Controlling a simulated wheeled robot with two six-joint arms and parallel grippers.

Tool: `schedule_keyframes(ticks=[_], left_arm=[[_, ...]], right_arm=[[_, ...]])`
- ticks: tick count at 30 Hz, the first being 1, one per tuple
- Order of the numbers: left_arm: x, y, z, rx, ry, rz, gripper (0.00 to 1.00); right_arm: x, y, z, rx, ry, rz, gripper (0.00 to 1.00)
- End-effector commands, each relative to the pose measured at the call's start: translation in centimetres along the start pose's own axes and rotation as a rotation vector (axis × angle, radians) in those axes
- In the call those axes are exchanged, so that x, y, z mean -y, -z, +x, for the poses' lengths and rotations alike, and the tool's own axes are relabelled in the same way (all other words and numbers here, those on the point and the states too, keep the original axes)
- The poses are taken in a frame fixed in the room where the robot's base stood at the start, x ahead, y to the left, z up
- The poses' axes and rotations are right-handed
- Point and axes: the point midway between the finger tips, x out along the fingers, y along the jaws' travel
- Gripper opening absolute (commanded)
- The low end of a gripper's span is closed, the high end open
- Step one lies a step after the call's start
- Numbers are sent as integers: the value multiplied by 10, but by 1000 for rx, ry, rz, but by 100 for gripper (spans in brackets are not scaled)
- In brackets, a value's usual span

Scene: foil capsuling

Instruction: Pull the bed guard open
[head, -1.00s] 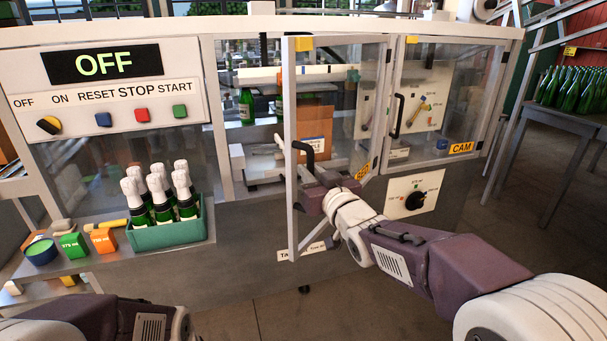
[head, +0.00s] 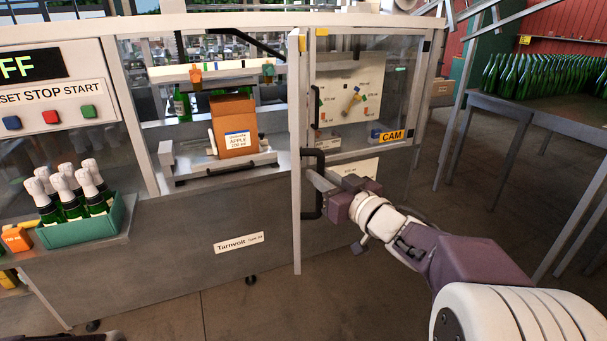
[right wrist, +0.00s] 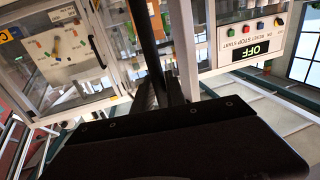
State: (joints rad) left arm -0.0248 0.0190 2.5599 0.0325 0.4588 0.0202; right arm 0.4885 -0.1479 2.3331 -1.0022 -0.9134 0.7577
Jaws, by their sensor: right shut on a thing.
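The bed guard (head: 297,235), a white-framed door, stands swung out from the machine and shows nearly edge-on in the head view. Its black handle (head: 319,156) is on the right-facing side. My right gripper (head: 318,182) is shut on this handle, with my arm reaching in from the lower right. In the right wrist view, the dark handle bar (right wrist: 144,35) runs up from my gripper. The machine bed (head: 215,172) shows openly to the left of the guard.
An orange-brown box (head: 234,125) stands on the bed. The CAM guard (head: 365,95) beside the opening is shut. A green crate (head: 95,225) of bottles sits at left. A table (head: 540,112) with many green bottles stands at right. Floor in front is clear.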

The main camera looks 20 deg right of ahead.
Motion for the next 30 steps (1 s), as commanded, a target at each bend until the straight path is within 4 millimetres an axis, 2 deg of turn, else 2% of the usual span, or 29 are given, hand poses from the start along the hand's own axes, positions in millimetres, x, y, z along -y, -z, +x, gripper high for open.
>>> schedule_keyframes(ticks=[1,6,17,18,20,30], left_arm=[[0,0,-1,0,0,0,36],[0,0,-1,0,0,0,36],[0,0,-1,0,0,0,36],[0,0,-1,0,0,0,36],[0,0,-1,0,0,0,36],[0,0,-1,0,0,0,36]], right_arm=[[-4,5,-2,-11,-2,1,0],[-8,6,-6,-13,6,1,0],[-9,7,-6,-16,8,1,0],[-9,7,-6,-15,8,1,25],[-8,6,-6,-13,8,1,38],[-8,3,-6,-7,9,1,38]])
